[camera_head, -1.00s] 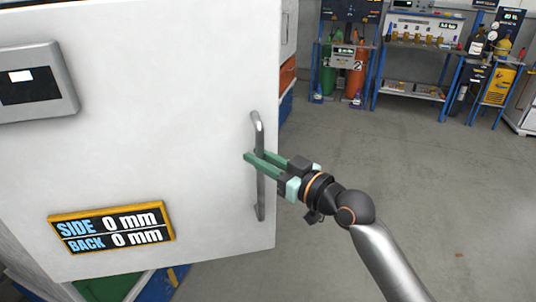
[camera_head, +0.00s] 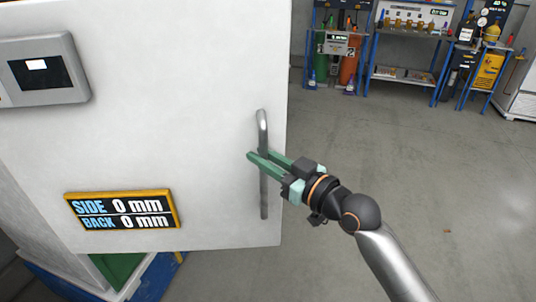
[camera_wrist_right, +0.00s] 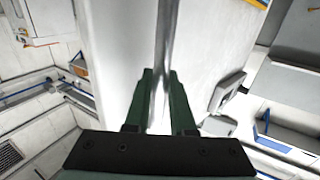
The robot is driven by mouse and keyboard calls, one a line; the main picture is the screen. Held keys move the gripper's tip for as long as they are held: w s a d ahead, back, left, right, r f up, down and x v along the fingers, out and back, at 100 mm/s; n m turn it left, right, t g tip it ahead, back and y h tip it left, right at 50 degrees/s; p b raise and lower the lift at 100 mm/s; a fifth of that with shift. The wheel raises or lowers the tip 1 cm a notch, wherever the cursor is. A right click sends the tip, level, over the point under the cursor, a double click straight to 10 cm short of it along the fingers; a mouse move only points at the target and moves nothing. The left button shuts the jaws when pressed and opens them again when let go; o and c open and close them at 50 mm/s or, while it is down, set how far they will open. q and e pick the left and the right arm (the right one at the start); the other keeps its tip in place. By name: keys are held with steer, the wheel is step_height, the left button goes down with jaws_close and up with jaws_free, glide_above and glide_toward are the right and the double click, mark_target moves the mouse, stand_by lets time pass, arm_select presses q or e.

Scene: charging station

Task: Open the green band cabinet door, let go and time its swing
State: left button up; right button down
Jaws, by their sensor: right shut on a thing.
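The white cabinet door (camera_head: 180,100) fills the left half of the head view. A grey vertical bar handle (camera_head: 263,198) stands near its right edge. My right gripper (camera_head: 261,157) is shut on the handle at about mid-height, its green fingers on either side of the bar. In the right wrist view the bar (camera_wrist_right: 163,40) runs down between the two fingers (camera_wrist_right: 158,76). No green band shows on the visible door face; a green surface (camera_head: 122,268) shows below the door's lower edge. My left gripper is not in view.
The door carries a grey screen box (camera_head: 45,70) and a yellow-framed sign (camera_head: 122,208) reading SIDE 0 mm, BACK 0 mm. Blue-framed benches (camera_head: 408,50) with bottles and equipment stand along the back. The grey floor (camera_head: 420,170) to the right is clear.

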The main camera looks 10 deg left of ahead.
steer(key=shift+s, duration=0.1)
stand_by(0.3)
steer(key=c, duration=0.8)
jaws_free()
steer(key=shift+a, duration=0.1)
steer(key=shift+o, duration=0.2)
steer(key=b+v, duration=0.2)
steer(key=v, duration=1)
steer(key=shift+d, duration=0.3)
